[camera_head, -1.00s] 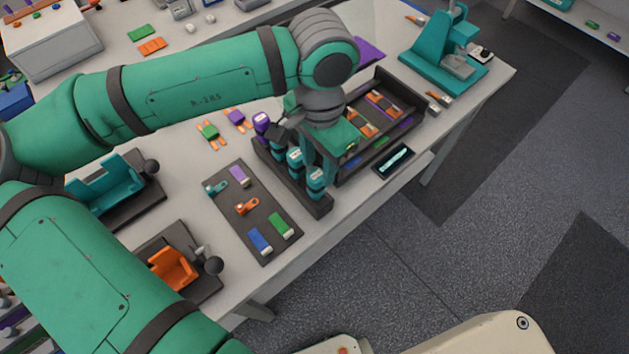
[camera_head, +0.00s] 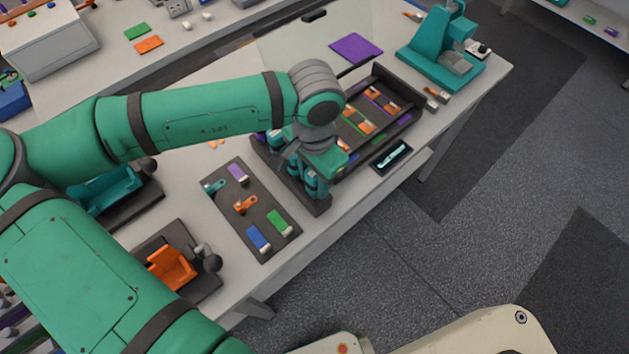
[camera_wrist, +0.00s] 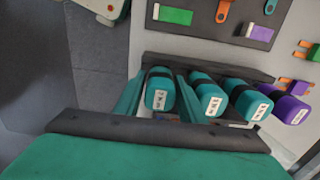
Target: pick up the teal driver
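Three teal drivers and one purple driver (camera_wrist: 290,108) stand in a row in a dark rack (camera_head: 320,208), with pale labels on their ends. In the wrist view, the teal driver at the left end (camera_wrist: 158,90) stands between the two teal fingers of my gripper (camera_wrist: 158,100). The fingers are apart, one on each side of it, and no firm contact shows. The other teal drivers, one in the middle (camera_wrist: 206,95) and one nearer the purple driver (camera_wrist: 248,98), stand to the right. In the head view my gripper (camera_head: 308,185) is low over the rack and hides most of the drivers.
A dark mat (camera_head: 238,218) with small coloured parts lies left of the rack. A dark tray (camera_head: 414,122) with coloured parts stands just right of it. The table's front edge (camera_head: 345,212) is close. A teal press (camera_head: 432,62) stands at the far right.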

